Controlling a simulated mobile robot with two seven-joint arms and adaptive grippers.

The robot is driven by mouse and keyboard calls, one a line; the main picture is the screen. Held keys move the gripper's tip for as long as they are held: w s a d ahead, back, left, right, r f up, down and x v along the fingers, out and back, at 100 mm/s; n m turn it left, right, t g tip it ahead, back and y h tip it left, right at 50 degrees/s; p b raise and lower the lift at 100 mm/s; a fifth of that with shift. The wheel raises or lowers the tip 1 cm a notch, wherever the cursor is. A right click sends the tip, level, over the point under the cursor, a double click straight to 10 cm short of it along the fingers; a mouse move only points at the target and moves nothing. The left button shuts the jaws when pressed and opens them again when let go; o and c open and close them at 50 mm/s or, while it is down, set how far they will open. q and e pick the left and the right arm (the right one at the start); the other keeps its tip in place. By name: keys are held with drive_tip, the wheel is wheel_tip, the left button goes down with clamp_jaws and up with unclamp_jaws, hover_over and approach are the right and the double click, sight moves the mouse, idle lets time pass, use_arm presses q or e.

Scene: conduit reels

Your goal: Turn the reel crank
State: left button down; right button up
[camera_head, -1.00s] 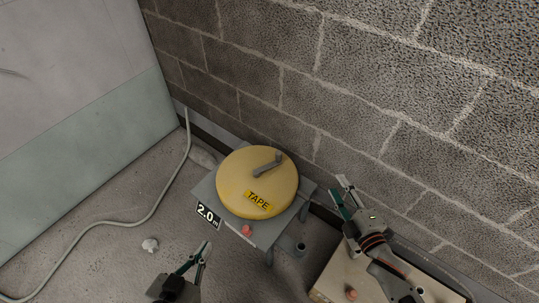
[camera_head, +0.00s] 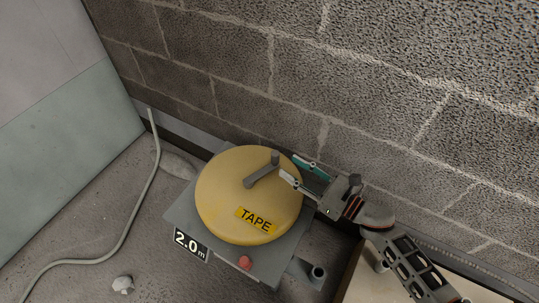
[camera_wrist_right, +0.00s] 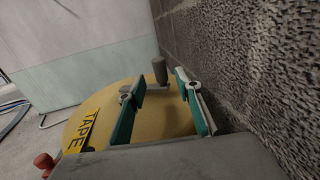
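The yellow tape reel (camera_head: 225,198) lies flat on a grey stand (camera_head: 183,214) beside the block wall. Its grey crank (camera_head: 262,175) lies across the top, with an upright knob (camera_head: 275,157) at its outer end. My right gripper (camera_head: 296,171) is open at the reel's right rim, its fingers pointing left towards the knob. In the right wrist view the knob (camera_wrist_right: 159,70) stands beyond and between the two parted teal-and-grey fingers (camera_wrist_right: 160,98), apart from them as far as I can tell. My left gripper is out of view.
A red button (camera_head: 245,263) and a "2.0 m" label (camera_head: 190,244) are at the stand's front. The block wall (camera_head: 400,110) rises close behind the reel and right gripper. A pale cable (camera_head: 135,205) runs over the floor at left, near a small stone (camera_head: 123,284).

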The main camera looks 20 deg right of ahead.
sight(275, 156)
drive_tip(key=x, duration=0.7)
drive_tip(key=shift+w+r, duration=0.1)
clamp_jaws()
